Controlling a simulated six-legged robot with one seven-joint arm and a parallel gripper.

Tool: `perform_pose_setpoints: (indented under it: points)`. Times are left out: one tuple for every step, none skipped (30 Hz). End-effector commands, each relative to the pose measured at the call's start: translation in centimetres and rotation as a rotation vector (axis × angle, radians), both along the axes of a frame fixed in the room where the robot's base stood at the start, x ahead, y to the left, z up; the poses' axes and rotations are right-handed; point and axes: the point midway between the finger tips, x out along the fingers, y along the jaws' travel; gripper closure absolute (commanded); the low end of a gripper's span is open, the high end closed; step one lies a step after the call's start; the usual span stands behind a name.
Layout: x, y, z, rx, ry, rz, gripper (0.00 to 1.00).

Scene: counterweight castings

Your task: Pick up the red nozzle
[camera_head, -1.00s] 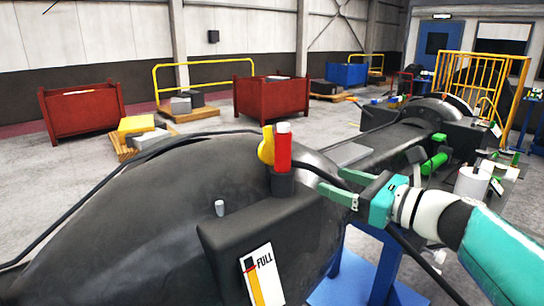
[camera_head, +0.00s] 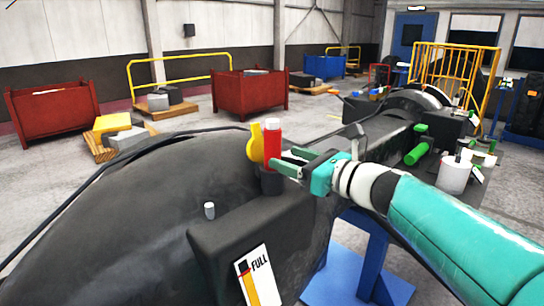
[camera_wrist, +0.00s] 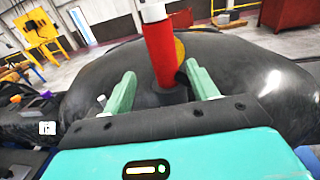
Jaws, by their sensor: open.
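The red nozzle (camera_head: 272,147) stands upright in a dark round socket (camera_head: 271,180) on top of the black casting. It has a white top, and a yellow part (camera_head: 255,143) sits beside it on the left. My gripper (camera_head: 282,162) has come in from the right, with its green fingers at the nozzle's lower half. In the wrist view the nozzle (camera_wrist: 162,52) rises beyond and between the two open fingers (camera_wrist: 163,90), with a gap on each side. I cannot tell whether the nozzle is fully between the fingertips. The gripper holds nothing.
The black casting (camera_head: 120,215) fills the lower left, with a small light peg (camera_head: 209,210) and a "FULL" label plate (camera_head: 259,279). Red bins (camera_head: 248,94) stand behind.

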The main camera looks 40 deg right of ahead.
Motion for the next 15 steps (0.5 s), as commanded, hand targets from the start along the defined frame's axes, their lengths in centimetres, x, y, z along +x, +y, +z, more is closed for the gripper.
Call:
perform_pose_setpoints:
  points:
    - [0.4, 0.1, 0.0, 0.0, 0.001, 0.001, 0.42]
    - [0.6, 0.1, 0.0, 0.0, 0.001, 0.001, 0.42]
    - [0.9, 0.1, -0.1, 0.0, 0.001, 0.002, 0.42]
    - [1.2, 0.1, -0.2, 0.001, 0.002, 0.002, 0.42]
    - [1.7, 0.1, -0.2, 0.002, 0.003, 0.003, 0.42]
    - [2.3, 0.1, -0.3, 0.001, 0.003, 0.003, 0.42]
    - [2.8, 0.0, -0.4, 0.0, 0.004, 0.003, 0.42]
    - [3.3, 0.0, -0.5, 0.001, 0.004, 0.003, 0.42]
    - [4.0, 0.0, -0.5, 0.0, 0.004, 0.003, 0.42]
    - [4.5, 0.0, -0.5, 0.0, 0.003, 0.002, 0.42]
    - [4.9, 0.1, -0.5, 0.0, 0.003, 0.002, 0.42]
    - [5.3, 0.2, -0.5, 0.001, 0.003, 0.002, 0.42]
    - [5.6, 0.2, -0.5, 0.001, 0.002, 0.002, 0.42]
    - [5.8, 0.2, -0.5, 0.001, 0.002, 0.001, 0.42]
    - [5.9, 0.2, -0.5, 0.001, 0.001, 0.001, 0.42]
